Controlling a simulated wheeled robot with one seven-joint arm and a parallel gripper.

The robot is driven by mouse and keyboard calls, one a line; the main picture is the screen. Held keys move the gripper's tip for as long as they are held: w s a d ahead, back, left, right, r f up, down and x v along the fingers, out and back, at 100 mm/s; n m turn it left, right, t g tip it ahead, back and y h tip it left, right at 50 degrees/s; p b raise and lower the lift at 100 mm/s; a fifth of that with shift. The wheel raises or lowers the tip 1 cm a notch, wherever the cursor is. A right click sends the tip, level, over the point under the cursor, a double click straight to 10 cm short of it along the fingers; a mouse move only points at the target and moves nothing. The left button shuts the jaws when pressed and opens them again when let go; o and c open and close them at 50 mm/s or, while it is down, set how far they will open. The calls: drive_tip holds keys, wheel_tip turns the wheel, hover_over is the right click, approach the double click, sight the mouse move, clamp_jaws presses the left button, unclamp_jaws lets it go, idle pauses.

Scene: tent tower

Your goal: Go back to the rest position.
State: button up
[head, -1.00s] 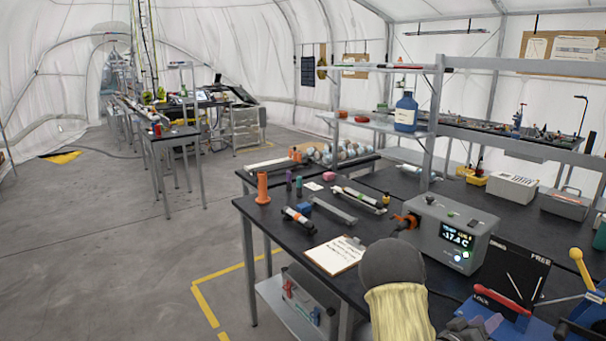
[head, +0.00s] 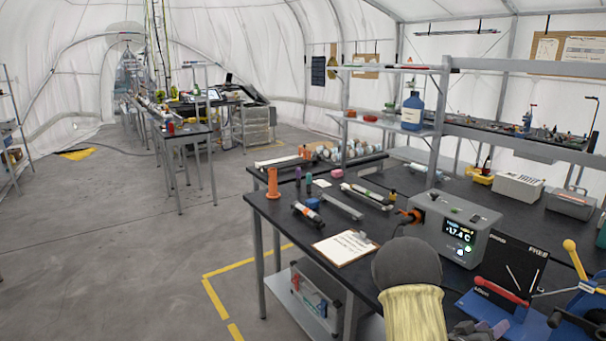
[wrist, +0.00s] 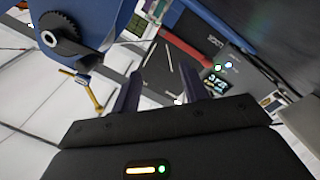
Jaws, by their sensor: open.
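My gripper (wrist: 160,92) shows in the wrist view as two dark fingers standing apart, with nothing between them. In the head view part of my gripper (head: 484,331) shows at the bottom edge, right of my arm. Beyond the fingers in the wrist view is a dark panel (wrist: 172,72) with thin light lines. A red lever (wrist: 190,45) and a blue device (wrist: 82,22) with a black knob are close by. The same panel (head: 512,268), red lever (head: 502,291) and blue device (head: 585,308) are at the lower right in the head view.
The black bench (head: 330,262) holds a grey box with a display (head: 452,228), a clipboard (head: 345,247) and an orange cylinder (head: 272,183). A shelf (head: 440,110) with a blue bottle (head: 412,111) stands behind.

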drive_tip(key=shift+w+a+y, duration=0.3)
drive_tip(key=shift+a+y, duration=0.3)
drive_tip(key=shift+a, duration=0.05)
drive_tip(key=a+y, duration=0.2)
drive_tip(key=a, duration=0.1)
drive_tip(key=w+a+y+p, duration=0.1)
drive_tip(key=a+y, duration=0.1)
drive_tip(key=a, duration=0.1)
drive_tip(key=w+a+y+p, duration=0.1)
drive_tip(key=a+y, duration=0.1)
drive_tip(key=a, duration=0.1)
drive_tip(key=shift+a+r+t, duration=0.2)
drive_tip(key=shift+a+t, duration=0.1)
drive_tip(key=s+a+r+n+g+y+p, duration=0.1)
drive_tip(key=s+a+r+y+p, duration=0.15)
drive_tip(key=a+y, duration=0.6)
drive_tip(key=s+a+r+n+g+p, duration=0.1)
drive_tip(key=s+a+r+g, duration=0.1)
drive_tip(key=s+a, duration=0.4)
drive_tip(key=s+a+r+n+g+p, duration=0.1)
drive_tip(key=s+a+r+n+g, duration=0.1)
drive_tip(key=s+a, duration=0.5)
drive_tip(key=shift+s+r+g, duration=0.4)
drive_tip(key=shift+s+r, duration=0.45)
drive_tip(key=shift+s, duration=0.2)
drive_tip(key=shift+w+d, duration=0.15)
